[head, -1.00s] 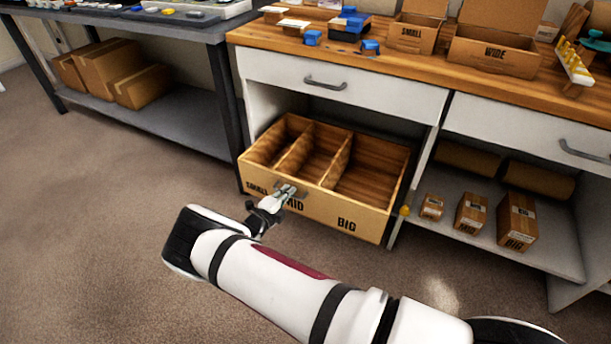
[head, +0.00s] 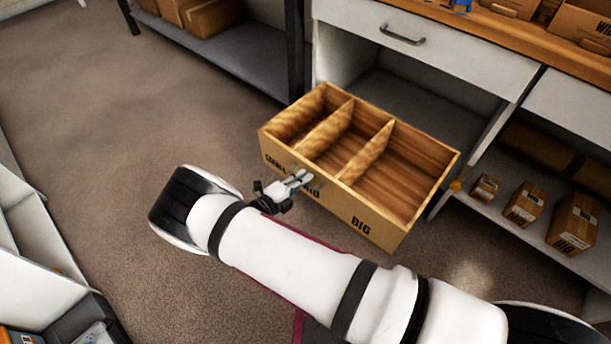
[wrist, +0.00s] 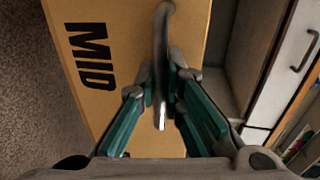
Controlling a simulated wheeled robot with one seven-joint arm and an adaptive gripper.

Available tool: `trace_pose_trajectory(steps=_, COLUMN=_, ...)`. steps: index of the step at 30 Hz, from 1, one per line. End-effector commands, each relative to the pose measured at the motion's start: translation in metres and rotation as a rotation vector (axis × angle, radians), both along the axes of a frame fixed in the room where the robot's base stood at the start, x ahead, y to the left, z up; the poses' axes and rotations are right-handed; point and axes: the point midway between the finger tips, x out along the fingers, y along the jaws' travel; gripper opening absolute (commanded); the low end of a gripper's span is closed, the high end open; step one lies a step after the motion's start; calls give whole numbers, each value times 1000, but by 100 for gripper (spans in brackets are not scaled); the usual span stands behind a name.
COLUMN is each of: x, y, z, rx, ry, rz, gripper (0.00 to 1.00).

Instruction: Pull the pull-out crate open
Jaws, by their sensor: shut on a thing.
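The pull-out crate (head: 395,232) is a wooden box with three open, empty compartments, its front marked SMALL, MID and BIG. It stands well out from the cabinet bay in the head view. Its front with the MID mark fills much of the wrist view (wrist: 85,100). My gripper (head: 300,178) is at the middle of the crate's front. In the wrist view my gripper (wrist: 162,100) has its teal fingers closed around the grey crate handle (wrist: 163,35). The handle is largely hidden by the fingers in the head view.
A closed white drawer (head: 440,52) with a grey handle is above the crate's bay. Small boxes (head: 525,205) sit on the right lower shelf. A grey shelf (head: 245,62) with cartons is at upper left. A white bin unit (head: 35,230) stands at the left edge. Carpet between is clear.

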Motion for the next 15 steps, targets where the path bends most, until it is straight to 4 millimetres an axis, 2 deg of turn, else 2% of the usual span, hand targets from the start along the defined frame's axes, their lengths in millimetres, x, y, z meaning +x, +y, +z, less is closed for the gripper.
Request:
trace_pose_trajectory(steps=6, x=0, y=2, z=-1, rx=4, ry=2, rz=3, gripper=0)
trace_pose_trajectory(steps=9, x=0, y=2, z=0, rx=3, ry=1, rz=3, gripper=27)
trace_pose_trajectory(steps=10, x=0, y=2, z=0, rx=3, ry=1, rz=3, gripper=30)
trace_pose_trajectory(steps=15, x=0, y=1, z=0, rx=2, ry=1, rz=2, gripper=30)
